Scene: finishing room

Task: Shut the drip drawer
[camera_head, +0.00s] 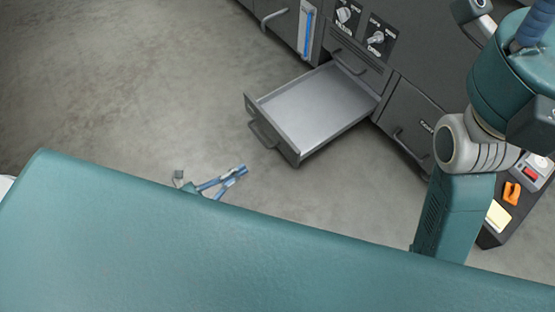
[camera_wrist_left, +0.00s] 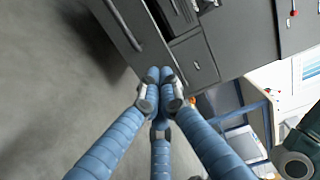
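The drip drawer (camera_head: 325,104) is a shallow grey metal tray. It is pulled well out of the dark cabinet in the head view, and it looks empty. Its front panel with a bar handle (camera_head: 264,134) faces the lower left. My left gripper (camera_head: 242,170) has blue fingers and is below and left of the drawer front, apart from it in the picture. In the left wrist view its fingertips (camera_wrist_left: 159,74) are together with nothing seen between them. My right gripper is not seen; only my right arm shows at the right.
The dark cabinet (camera_head: 412,106) carries knobs (camera_head: 347,14) above the drawer and other handled fronts beside it. A dark tray (camera_head: 488,238) with an orange item (camera_head: 511,193) stands at the right. Bare concrete floor (camera_head: 130,90) lies left of the drawer.

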